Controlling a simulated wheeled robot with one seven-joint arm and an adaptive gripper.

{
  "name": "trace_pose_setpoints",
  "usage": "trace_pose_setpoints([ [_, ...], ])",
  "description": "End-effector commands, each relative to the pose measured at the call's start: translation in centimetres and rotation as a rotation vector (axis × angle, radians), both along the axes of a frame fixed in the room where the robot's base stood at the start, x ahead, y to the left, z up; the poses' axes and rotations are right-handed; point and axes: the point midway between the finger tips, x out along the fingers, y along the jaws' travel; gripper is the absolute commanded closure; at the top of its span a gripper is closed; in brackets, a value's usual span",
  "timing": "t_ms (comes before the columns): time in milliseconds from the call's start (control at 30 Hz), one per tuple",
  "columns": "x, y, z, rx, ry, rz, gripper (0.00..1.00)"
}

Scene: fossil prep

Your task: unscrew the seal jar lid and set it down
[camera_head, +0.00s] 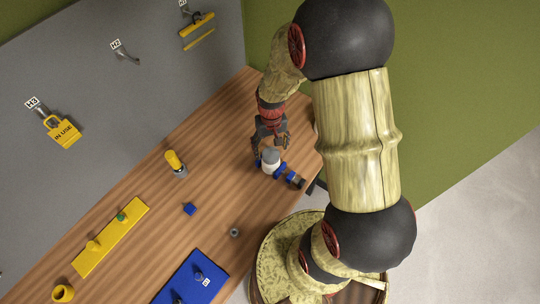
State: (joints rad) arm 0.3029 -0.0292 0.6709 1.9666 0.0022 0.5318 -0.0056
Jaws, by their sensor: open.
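A small white jar (271,166) with a grey top stands near the right end of the wooden table. Blue pieces at its base look like a holder (281,170). My gripper (270,146) is open just above the jar, with its fingers pointing down around the level of the grey top. I cannot tell whether the fingers touch it. The grey top (271,154) looks like the lid and seems to sit on the jar. My gripper partly hides it.
A grey wall with hooks rises behind. Bare wood lies left of the jar.

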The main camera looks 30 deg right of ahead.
Motion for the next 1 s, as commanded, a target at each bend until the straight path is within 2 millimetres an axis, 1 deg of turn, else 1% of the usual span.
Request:
trace_pose_setpoints([
  [267,0.0,0.0,-0.2,0.0,0.0,0.003,0.31],
  [367,0.0,0.0,-0.9,0.0,0.001,0.003,0.31],
  [600,0.0,0.0,-3.1,0.001,0.002,0.004,0.31],
  [700,0.0,0.0,-3.6,0.0,0.001,0.004,0.31],
  [933,0.0,0.0,-3.5,0.0,0.0,0.004,0.31],
  [1000,0.0,0.0,-3.5,0.0,0.0,0.004,0.35],
])
